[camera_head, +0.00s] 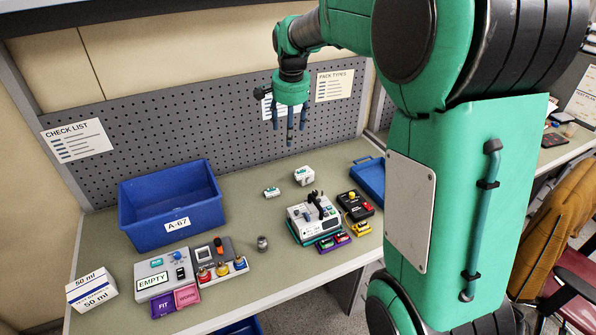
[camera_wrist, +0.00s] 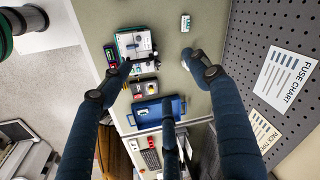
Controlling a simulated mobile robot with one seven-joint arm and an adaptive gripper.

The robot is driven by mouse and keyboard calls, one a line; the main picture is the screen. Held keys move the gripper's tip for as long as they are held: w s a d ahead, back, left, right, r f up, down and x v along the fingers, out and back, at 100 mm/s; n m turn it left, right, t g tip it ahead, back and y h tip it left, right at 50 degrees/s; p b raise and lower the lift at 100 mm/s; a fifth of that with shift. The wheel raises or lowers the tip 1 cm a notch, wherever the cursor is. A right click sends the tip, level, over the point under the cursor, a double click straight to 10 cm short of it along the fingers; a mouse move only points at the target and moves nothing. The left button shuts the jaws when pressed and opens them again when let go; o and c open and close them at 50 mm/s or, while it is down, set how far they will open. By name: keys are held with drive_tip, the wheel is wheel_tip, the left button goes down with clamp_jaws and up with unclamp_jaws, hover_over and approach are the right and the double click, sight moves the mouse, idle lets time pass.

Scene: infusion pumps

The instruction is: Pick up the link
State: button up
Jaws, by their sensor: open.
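No part is plainly marked as the link, so I cannot tell which one it is. A small white block with a green mark (camera_head: 271,191) lies on the bench; in the wrist view it shows near the top (camera_wrist: 185,23). A larger white block (camera_head: 304,175) sits behind the white pump unit (camera_head: 312,216). The pump unit, with a black lever on top, also shows in the wrist view (camera_wrist: 134,43). My gripper (camera_head: 289,128) hangs high above the back of the bench, fingers down, open and empty. In the wrist view its fingers (camera_wrist: 156,62) are spread wide over the bench.
A blue bin marked A-67 (camera_head: 172,224) stands at the back left. A grey console marked EMPTY (camera_head: 160,277) and a 50 ml box (camera_head: 91,289) are at front left. A metal weight (camera_head: 262,243) stands mid-bench. A blue tray (camera_head: 363,184) is at right. The pegboard (camera_head: 180,130) rises behind.

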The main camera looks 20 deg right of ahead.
drive_tip(key=w+d+f+m+g+p, duration=0.1)
drive_tip(key=w+d+f+m, duration=0.15)
drive_tip(key=w+f, duration=0.3)
drive_tip(key=w+d+f+m+p, duration=0.1)
drive_tip(key=w+d+f, duration=0.3)
drive_tip(key=w, duration=0.2)
drive_tip(key=m+g+p, duration=0.1)
drive_tip(key=m+p, duration=0.1)
drive_tip(key=m, duration=0.2)
hover_over(302, 175)
wheel_tip(302, 175, down, 15)
drive_tip(key=shift+d+r, duration=0.1)
drive_tip(key=shift+f+p, duration=0.35)
drive_tip(key=shift+f, duration=3.95)
drive_tip(key=shift+f, duration=0.1)
drive_tip(key=shift+f, duration=2.55)
